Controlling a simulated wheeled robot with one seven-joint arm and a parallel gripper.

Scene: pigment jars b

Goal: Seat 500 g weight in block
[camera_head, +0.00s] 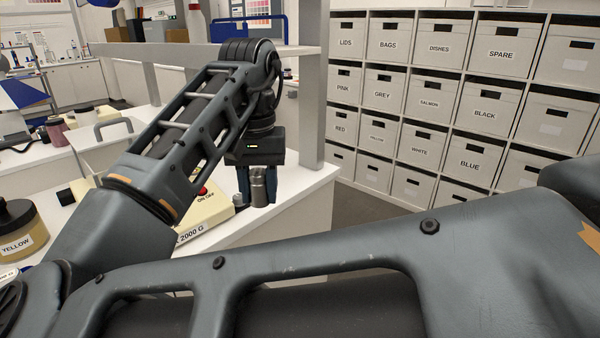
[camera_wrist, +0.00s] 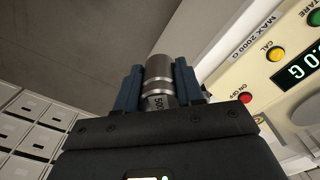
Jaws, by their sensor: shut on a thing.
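A silver cylindrical weight (camera_wrist: 158,73), with "500" partly readable on its side, sits between the two blue fingers of my gripper (camera_wrist: 157,90) in the wrist view. My gripper is shut on it. In the head view my gripper (camera_head: 257,178) points down near the right end of the white bench, and the weight (camera_head: 259,190) shows at its fingertips. I cannot tell whether the weight's bottom touches anything. I cannot make out the block in either view; my arm covers much of the bench.
A cream balance (camera_head: 207,212) marked "2000 G" stands just left of my gripper; the wrist view shows its panel (camera_wrist: 258,68). A yellow-labelled jar (camera_head: 18,232) stands at far left. A grey post (camera_head: 311,95) rises behind. Labelled drawers (camera_head: 420,90) line the right.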

